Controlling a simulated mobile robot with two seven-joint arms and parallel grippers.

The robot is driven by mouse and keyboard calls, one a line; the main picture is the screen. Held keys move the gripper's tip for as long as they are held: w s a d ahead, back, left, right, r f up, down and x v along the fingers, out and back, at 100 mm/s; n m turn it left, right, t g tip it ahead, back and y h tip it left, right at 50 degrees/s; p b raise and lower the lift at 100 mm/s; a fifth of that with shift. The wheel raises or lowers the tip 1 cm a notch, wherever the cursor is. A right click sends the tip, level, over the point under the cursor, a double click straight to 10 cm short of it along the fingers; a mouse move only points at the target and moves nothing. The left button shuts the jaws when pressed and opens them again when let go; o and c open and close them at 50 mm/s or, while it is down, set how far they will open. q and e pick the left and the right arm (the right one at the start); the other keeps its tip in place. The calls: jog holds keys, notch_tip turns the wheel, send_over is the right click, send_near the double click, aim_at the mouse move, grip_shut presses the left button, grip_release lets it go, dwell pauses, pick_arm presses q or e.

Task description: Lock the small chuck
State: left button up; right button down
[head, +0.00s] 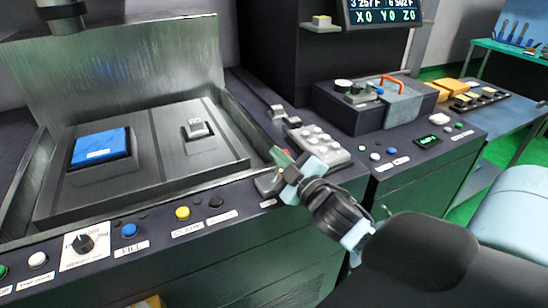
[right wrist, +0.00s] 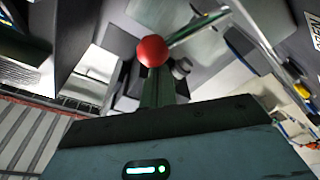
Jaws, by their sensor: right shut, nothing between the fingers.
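My right gripper (head: 282,162) is at the front edge of the machine's ledge, its fingers shut and empty. In the right wrist view its narrow green fingers (right wrist: 158,90) are together. A red ball knob (right wrist: 152,50) shows right at the fingertips; I cannot tell if they touch. In the head view only a bit of red (head: 286,152) shows beside the fingers. A small grey base (head: 268,183) is just left of the gripper, partly hidden. A small grey block fixture (head: 197,130), possibly the small chuck, sits on the tank's plate. My left gripper is not in view.
A blue block (head: 100,146) sits on the plate's left part. A grey block with round studs (head: 318,146) is close right of my gripper. Buttons and a dial (head: 83,243) line the front ledge. A case with an orange handle (head: 390,82) stands further right.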

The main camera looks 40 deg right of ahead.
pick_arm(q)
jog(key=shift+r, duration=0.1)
pick_arm(e)
jog(key=shift+d+m, duration=0.3)
jog(key=shift+m, duration=0.1)
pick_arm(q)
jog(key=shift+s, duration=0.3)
